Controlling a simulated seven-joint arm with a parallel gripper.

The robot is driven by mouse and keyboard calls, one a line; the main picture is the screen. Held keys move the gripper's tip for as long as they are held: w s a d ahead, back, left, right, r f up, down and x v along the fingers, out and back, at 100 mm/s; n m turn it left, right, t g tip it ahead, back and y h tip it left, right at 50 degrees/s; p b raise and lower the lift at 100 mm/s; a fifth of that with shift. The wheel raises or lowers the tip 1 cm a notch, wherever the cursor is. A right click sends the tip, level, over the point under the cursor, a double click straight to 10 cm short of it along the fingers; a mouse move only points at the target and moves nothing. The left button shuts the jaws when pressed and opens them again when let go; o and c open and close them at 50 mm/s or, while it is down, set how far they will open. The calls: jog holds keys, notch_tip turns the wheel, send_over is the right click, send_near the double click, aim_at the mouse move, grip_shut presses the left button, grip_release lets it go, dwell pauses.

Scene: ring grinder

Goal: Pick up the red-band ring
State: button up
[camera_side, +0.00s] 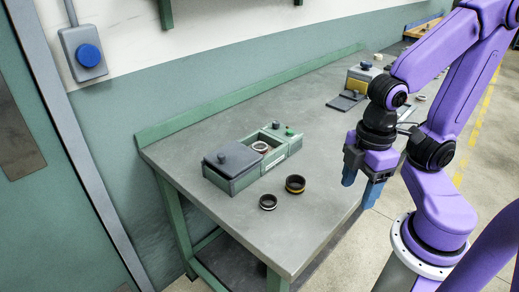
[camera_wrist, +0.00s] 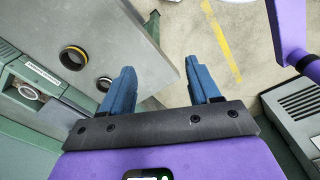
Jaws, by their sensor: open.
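I cannot make out a red band on any ring. A dark ring with a yellow band (camera_side: 295,184) lies on the bench, and it also shows in the wrist view (camera_wrist: 73,58). A smaller dark ring with a pale band (camera_side: 268,202) lies beside it, also in the wrist view (camera_wrist: 104,84). A pale ring (camera_side: 261,147) sits in the green grinder box, also in the wrist view (camera_wrist: 28,92). My gripper (camera_side: 360,188) is open and empty, to the right of these rings near the bench's front edge. Its two blue fingers (camera_wrist: 160,68) stand apart in the wrist view.
The green grinder box (camera_side: 235,183) has a grey lidded part, a dark knob and a green button. A second yellow-and-grey device (camera_side: 363,78) stands farther along the bench (camera_side: 205,145), with small unclear items near it. A blue button box (camera_side: 84,52) hangs on the wall.

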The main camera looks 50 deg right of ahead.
jog(key=w+a+r+m+t+h, duration=0.1)
jog(key=w+m, duration=0.6)
jog(key=w, duration=0.3)
jog(key=w+a+r+m+h, duration=0.1)
jog(key=w+a+r+m, duration=0.1)
jog(key=w+m, duration=0.7)
jog(key=m+h, duration=0.3)
jog(key=m, duration=0.9)
send_over(259, 143)
jog(key=s+a, duration=0.4)
jog(key=a, duration=0.4)
jog(key=x, duration=1.7)
jog(key=shift+w+a+f, duration=0.1)
jog(key=shift+w+a, duration=0.15)
jog(key=shift+a, duration=0.05)
jog(key=c, duration=0.9)
jog(key=shift+o, duration=0.2)
